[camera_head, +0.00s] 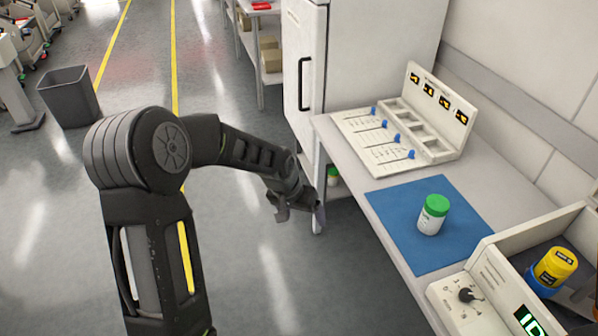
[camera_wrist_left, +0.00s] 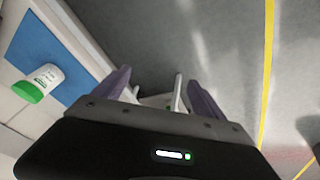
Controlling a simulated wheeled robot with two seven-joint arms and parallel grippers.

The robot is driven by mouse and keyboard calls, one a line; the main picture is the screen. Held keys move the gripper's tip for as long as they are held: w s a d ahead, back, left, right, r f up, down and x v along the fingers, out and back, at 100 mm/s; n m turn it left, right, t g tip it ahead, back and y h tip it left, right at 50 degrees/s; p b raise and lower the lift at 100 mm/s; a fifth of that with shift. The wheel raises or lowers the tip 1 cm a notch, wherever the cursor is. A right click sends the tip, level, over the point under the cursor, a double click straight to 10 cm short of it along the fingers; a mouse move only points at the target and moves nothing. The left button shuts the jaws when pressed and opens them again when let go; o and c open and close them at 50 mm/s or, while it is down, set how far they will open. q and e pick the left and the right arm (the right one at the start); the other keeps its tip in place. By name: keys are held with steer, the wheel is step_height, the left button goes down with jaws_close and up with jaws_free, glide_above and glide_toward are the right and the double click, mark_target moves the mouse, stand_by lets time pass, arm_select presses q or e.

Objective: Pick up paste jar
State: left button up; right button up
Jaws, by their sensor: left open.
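A white paste jar (camera_head: 433,215) with a green lid stands upright on a blue mat (camera_head: 395,222) on the bench. In the left wrist view the same jar (camera_wrist_left: 40,83) is at the left edge, on the mat's corner area. My left gripper (camera_head: 300,208) hangs beside the bench's front left edge, left of the jar and apart from it. In the left wrist view its two purple fingers (camera_wrist_left: 160,90) are spread with no jar between them. My right gripper is not in view.
Another green-lidded jar (camera_head: 332,176) is low beside the bench. A bin (camera_head: 70,97) stands on the open floor.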

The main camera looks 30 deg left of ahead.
arm_select(q)
steer(key=s+d+f+g+h, duration=0.2)
steer(key=s+d+f, duration=0.6)
steer(key=d+f, duration=0.5)
steer(key=s+d+f, duration=0.4)
steer(key=s+d, duration=0.1)
steer(key=s, duration=0.4)
steer(key=s+d+f+g+h, duration=0.1)
steer(key=s+d+f, duration=0.3)
steer(key=s, duration=0.5)
steer(key=shift+d+f, duration=0.25)
steer(key=shift+d, duration=0.35)
steer(key=shift+c, duration=0.5)
